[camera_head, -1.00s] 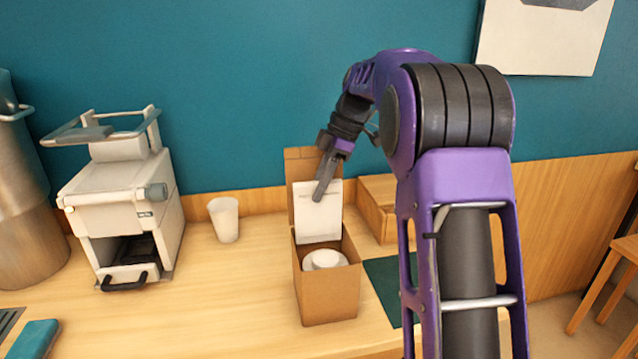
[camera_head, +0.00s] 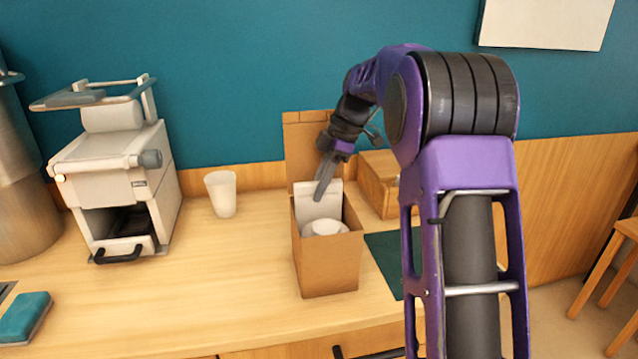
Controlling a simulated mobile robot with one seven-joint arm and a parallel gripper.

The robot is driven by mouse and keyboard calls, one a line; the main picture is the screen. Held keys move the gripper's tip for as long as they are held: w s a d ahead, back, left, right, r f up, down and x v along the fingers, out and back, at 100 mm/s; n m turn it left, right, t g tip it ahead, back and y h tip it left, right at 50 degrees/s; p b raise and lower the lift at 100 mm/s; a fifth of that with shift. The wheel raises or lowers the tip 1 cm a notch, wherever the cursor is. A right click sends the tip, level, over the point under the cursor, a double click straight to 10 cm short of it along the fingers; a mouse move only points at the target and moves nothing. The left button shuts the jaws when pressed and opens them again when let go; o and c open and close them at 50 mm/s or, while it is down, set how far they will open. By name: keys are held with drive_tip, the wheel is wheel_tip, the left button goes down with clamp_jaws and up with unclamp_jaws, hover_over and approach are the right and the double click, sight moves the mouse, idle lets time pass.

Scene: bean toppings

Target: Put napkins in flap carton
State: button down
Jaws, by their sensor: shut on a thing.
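The flap carton (camera_head: 329,265) is a tall brown box on the counter with its flap raised at the back. The napkins (camera_head: 308,207) are a white flat pack held upright at the carton's opening, with their lower part below the rim. My gripper (camera_head: 323,190) points down and is shut on the napkins' upper edge. Inside the carton, a white round lidded thing (camera_head: 326,228) covers the view of the pack's lower edge. I cannot tell whether the pack touches the carton's bottom.
A white cup (camera_head: 222,194) and a cream machine (camera_head: 118,175) stand to the left. A wooden box (camera_head: 378,180) stands behind to the right, and a dark green mat (camera_head: 384,262) lies beside the carton. A teal block (camera_head: 25,317) is at front left. The counter's front middle is clear.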

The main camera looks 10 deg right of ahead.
sight(319, 205)
drive_tip(key=shift+f+b, duration=1.2)
drive_tip(key=shift+f, duration=1.15)
drive_tip(key=c, duration=0.7)
unclamp_jaws()
drive_tip(key=shift+o, duration=0.2)
wheel_tip(319, 205, up, 12)
drive_tip(key=p, duration=0.9)
drive_tip(key=shift+r+p, duration=0.2)
drive_tip(key=shift+p, duration=0.2)
drive_tip(key=shift+f, duration=0.15)
